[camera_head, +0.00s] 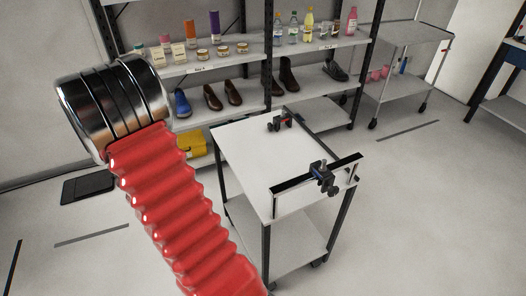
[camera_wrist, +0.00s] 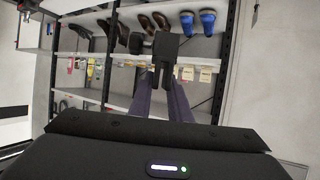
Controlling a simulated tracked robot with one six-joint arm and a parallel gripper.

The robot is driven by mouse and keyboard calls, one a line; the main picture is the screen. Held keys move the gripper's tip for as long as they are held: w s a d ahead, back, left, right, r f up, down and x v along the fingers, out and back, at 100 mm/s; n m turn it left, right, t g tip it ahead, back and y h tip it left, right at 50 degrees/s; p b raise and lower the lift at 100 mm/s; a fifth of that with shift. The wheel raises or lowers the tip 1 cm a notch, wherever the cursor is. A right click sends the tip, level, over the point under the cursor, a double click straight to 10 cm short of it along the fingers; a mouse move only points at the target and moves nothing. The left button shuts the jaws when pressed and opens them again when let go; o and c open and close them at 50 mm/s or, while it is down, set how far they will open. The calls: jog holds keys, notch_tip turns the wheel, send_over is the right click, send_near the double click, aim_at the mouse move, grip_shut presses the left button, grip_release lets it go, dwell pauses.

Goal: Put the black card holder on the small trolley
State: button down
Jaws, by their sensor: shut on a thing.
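In the wrist view, my gripper (camera_wrist: 165,84) reaches away from the camera with its two long dark fingers close together. It is shut on a small black item, which looks like the black card holder (camera_wrist: 167,47), at the fingertips. Its exact outline is hard to tell from the finger ends. The head view shows my red bellows arm, but not the fingers or the held item. A small wheeled trolley with a white top (camera_head: 240,150) stands at the centre of the head view. Two small clamp-like devices (camera_head: 321,177) (camera_head: 280,121) are on its right and far sides.
A shelf rack (camera_head: 230,62) with jars, bottles and shoes stands behind the white-topped trolley. Another grey trolley (camera_head: 412,34) with castors stands at the back right. A yellow item (camera_head: 192,147) is low on the rack. The floor at the right is open.

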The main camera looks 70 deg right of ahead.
jog(key=s+d+f+m+g, duration=0.2)
jog(key=s+d+g, duration=0.1)
jog(key=s+d, duration=0.4)
jog(key=s+d+f+m+g, duration=0.2)
jog(key=s+d, duration=0.3)
jog(key=d, duration=0.4)
jog(key=m+g, duration=0.4)
send_over(244, 140)
notch_tip(244, 140, down, 4)
jog(key=shift+a+r, duration=0.1)
jog(key=shift+r, duration=0.05)
notch_tip(244, 140, down, 6)
jog(key=shift+f, duration=2)
jog(key=shift+f, duration=0.1)
